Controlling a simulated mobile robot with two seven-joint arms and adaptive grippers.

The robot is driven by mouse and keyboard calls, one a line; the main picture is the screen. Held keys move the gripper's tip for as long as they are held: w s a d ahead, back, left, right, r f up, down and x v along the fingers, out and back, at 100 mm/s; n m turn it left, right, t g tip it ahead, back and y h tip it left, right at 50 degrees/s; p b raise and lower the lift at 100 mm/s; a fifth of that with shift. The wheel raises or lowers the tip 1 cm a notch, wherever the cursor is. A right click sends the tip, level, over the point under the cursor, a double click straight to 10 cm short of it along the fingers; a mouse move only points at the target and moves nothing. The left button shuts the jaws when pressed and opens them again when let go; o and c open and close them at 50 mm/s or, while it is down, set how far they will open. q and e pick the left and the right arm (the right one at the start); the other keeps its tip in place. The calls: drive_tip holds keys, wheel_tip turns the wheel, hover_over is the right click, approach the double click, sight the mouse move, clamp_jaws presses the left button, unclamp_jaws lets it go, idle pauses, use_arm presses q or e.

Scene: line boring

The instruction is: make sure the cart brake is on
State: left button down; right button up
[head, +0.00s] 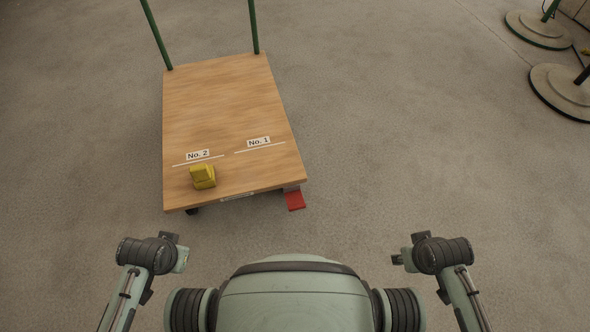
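The cart (220,105) stands in front of me, with a flat wooden deck and green handle posts at its far end. A red pedal (295,200) sticks out below the deck at the near right corner. It looks like the brake pedal; I cannot tell from this view whether it is pressed down or raised. My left gripper (181,256) is short of the cart's near left corner, apart from it. My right gripper (399,259) is to the right of the pedal and nearer to me, apart from it. Neither gripper's fingers show clearly.
A yellow block-like object (203,176) sits on the deck near the "No. 2" label (198,155). A "No. 1" label (258,142) is to its right. Round stand bases (540,29) are at the far right. The floor around the cart is clear.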

use_arm(q)
drive_tip(key=shift+w+r, duration=0.1)
drive_tip(key=shift+w, duration=0.15)
use_arm(e)
drive_tip(key=shift+w+a, duration=0.1)
drive_tip(key=shift+w, duration=0.05)
use_arm(q)
drive_tip(key=shift+w+r, duration=0.1)
drive_tip(key=shift+w, duration=0.1)
use_arm(e)
drive_tip(key=shift+w+d+r, duration=0.2)
drive_tip(key=shift+w, duration=0.15)
use_arm(q)
drive_tip(key=shift+s, duration=0.1)
use_arm(e)
drive_tip(key=shift+s+d+f, duration=0.1)
drive_tip(key=shift+s, duration=0.2)
use_arm(q)
drive_tip(key=shift+s, duration=0.25)
use_arm(e)
drive_tip(key=shift+s+f, duration=0.1)
drive_tip(key=shift+s, duration=0.1)
use_arm(q)
drive_tip(key=shift+f, duration=0.2)
use_arm(e)
drive_tip(key=shift+w+a, duration=0.2)
drive_tip(key=shift+a, duration=0.05)
